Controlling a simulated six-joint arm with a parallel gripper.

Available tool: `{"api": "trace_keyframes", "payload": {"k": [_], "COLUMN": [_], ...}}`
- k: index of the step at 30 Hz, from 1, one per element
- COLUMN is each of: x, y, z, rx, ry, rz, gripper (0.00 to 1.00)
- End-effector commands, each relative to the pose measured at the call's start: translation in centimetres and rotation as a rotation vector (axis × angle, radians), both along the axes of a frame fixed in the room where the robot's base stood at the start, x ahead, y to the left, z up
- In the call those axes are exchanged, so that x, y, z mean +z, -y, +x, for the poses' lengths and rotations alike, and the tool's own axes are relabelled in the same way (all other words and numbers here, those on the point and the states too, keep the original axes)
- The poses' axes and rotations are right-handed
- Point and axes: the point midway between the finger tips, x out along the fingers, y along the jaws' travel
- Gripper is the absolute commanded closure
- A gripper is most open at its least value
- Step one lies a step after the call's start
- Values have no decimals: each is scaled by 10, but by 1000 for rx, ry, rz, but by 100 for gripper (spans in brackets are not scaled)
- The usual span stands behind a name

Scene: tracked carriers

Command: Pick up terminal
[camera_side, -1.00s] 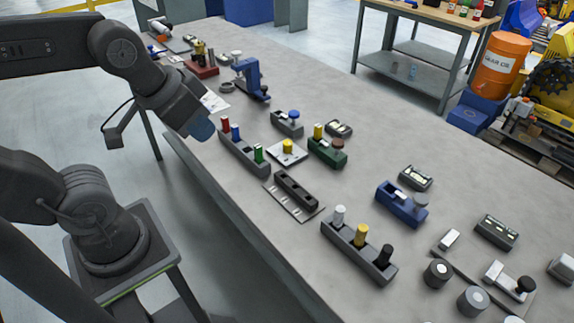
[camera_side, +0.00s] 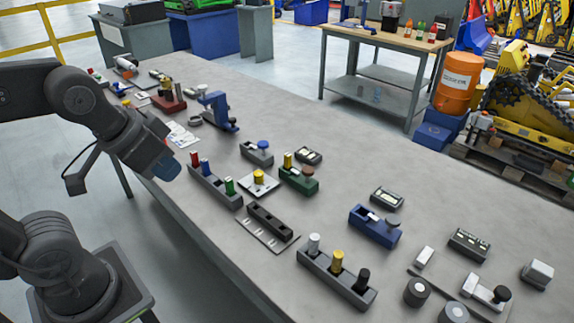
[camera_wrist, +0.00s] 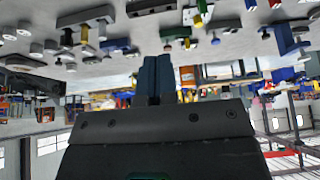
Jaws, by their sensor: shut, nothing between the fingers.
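My gripper (camera_side: 163,166) is shut and empty, with blue fingertips, above the table's near edge at the left. In the wrist view the two blue fingers (camera_wrist: 170,78) lie side by side. I cannot tell for sure which object is the terminal. Small dark boxes with light tops sit on the table: one (camera_side: 308,155) behind the green carrier (camera_side: 300,182), one (camera_side: 387,198) behind the blue carrier (camera_side: 373,228), and one (camera_side: 469,242) at the right. My gripper is left of them all and apart from them.
A rack with red, blue and green pegs (camera_side: 214,186) stands right of my gripper. A rack with white, yellow and black pegs (camera_side: 337,278) is at the front. A blue clamp-like fixture (camera_side: 219,112) stands farther back. Bare table (camera_side: 330,120) lies behind the carriers.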

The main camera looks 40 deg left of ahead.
Motion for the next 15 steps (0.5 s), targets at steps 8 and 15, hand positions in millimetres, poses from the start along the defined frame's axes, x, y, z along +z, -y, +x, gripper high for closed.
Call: {"api": "trace_keyframes", "payload": {"k": [8,15], "x": [0,0], "y": [0,0], "z": [0,0], "rx": [0,0], "ry": [0,0], "rz": [0,0], "gripper": [100,88]}}
